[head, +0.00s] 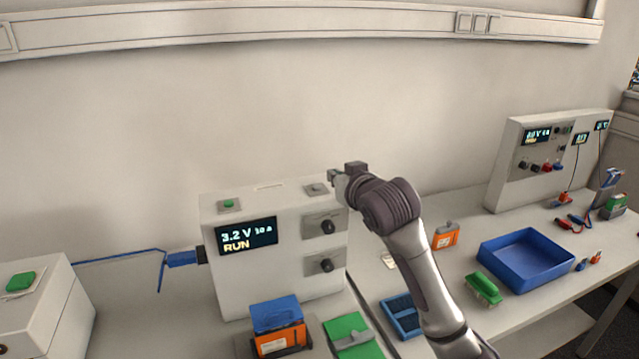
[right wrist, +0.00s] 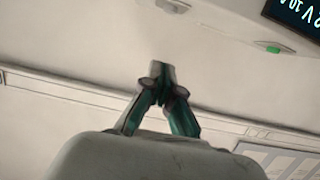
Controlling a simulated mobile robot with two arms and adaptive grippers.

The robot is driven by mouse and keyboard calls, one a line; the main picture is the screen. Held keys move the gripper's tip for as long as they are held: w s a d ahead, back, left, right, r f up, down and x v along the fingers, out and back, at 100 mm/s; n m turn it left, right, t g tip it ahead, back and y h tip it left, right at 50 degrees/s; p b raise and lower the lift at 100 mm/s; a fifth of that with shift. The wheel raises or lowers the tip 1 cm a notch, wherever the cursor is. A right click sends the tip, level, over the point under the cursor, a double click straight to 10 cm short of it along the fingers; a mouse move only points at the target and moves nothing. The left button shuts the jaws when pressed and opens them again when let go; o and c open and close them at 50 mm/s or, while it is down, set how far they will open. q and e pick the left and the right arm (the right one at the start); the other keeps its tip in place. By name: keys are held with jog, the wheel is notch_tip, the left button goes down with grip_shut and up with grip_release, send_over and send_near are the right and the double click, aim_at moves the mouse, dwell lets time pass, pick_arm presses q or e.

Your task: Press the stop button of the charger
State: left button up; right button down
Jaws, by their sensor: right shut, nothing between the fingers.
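The charger (head: 222,265) is a white box on the bench in the head view. Its screen (head: 247,234) reads 3.2 V and RUN. A green button (head: 229,204) is on its top at the left, and a grey button (head: 316,189) on its top at the right. My right gripper (head: 338,182) is shut and empty, close to the grey button on its right side; I cannot tell whether they touch. In the right wrist view the fingertips (right wrist: 162,72) meet, with the charger's green button (right wrist: 272,48) and screen (right wrist: 295,14) at upper right. My left gripper is not in view.
Two dark knobs (head: 326,227) are on the charger's front. An orange and blue battery (head: 278,327) stands before it. A blue cable plug (head: 182,259) is at its left side. A second instrument (head: 508,170) stands behind.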

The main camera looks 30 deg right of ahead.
jog(key=p, duration=0.4)
send_over(320, 193)
notch_tip(320, 193, down, 2)
jog(key=shift+s+a+f, duration=0.1)
jog(key=shift+f, duration=0.05)
notch_tip(320, 193, down, 3)
jog(key=shift+f+p, duration=0.2)
jog(key=shift+p, duration=0.75)
jog(key=shift+s+f, duration=0.1)
jog(key=shift+f, duration=0.3)
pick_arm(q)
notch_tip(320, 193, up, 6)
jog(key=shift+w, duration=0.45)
pick_arm(e)
jog(key=shift+f, duration=0.1)
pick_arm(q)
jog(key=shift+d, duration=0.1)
pick_arm(e)
jog(key=shift+f, duration=0.1)
